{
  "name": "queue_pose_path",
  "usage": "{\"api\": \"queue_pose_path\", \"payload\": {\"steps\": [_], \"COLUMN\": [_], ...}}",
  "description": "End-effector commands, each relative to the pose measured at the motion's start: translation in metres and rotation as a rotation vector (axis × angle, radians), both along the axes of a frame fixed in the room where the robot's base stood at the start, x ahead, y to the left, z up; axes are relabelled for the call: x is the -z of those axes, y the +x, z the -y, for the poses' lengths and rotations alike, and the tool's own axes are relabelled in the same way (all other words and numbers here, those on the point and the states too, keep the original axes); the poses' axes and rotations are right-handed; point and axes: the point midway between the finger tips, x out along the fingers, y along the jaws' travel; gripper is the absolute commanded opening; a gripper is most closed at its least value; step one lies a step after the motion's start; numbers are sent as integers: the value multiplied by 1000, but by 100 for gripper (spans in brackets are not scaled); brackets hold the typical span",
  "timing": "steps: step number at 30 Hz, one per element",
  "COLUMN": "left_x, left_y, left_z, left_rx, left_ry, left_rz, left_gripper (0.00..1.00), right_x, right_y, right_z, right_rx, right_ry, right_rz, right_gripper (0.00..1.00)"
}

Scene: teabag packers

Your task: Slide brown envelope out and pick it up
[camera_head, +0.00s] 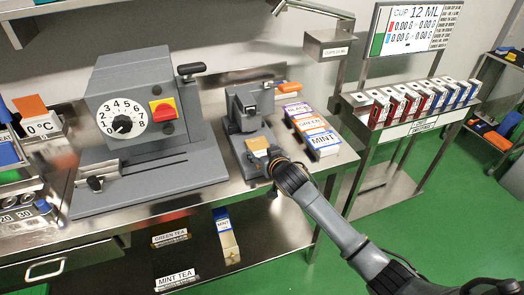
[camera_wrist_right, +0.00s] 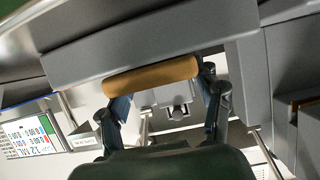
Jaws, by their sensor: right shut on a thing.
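The brown envelope (camera_head: 257,143) shows as a small tan piece at the front of the grey sealing machine (camera_head: 240,110) in the head view. My right gripper (camera_head: 270,157) is right at it, its arm coming in from the lower right. In the wrist view the brown envelope (camera_wrist_right: 152,75) is a rounded brown strip across the front of a grey machine part, with the fingers of my right gripper (camera_wrist_right: 164,84) on either side. The gripper is shut on it. Part of the envelope is hidden by the gripper in the head view. My left gripper is not in view.
A large grey dial machine (camera_head: 150,100) stands left on the steel table. Tea boxes (camera_head: 312,131) lie right of the sealing machine. A rack of small boxes (camera_head: 420,100) stands farther right. A shelf below holds a mint box (camera_head: 228,240). The green floor at front right is clear.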

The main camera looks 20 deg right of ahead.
Motion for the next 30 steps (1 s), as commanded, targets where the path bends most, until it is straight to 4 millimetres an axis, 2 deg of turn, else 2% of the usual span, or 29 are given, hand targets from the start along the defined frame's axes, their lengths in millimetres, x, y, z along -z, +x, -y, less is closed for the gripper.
{"api": "queue_pose_path", "payload": {"steps": [8, 9, 12, 13, 24, 30], "left_x": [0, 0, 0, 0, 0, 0], "left_y": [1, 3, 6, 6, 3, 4], "left_z": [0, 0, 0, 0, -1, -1], "left_rx": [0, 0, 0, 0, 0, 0], "left_ry": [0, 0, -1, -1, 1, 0], "left_rz": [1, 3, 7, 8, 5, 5], "left_gripper": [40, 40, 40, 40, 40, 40], "right_x": [-1, -1, -1, -1, -1, -8], "right_y": [0, 0, 0, 0, -1, -18], "right_z": [0, 0, 0, 0, 0, 1], "right_rx": [0, 0, 0, 0, 0, -1], "right_ry": [0, 0, 0, 0, 0, 0], "right_rz": [2, 1, 1, 1, 2, 3], "right_gripper": [35, 69, 89, 91, 91, 91]}}
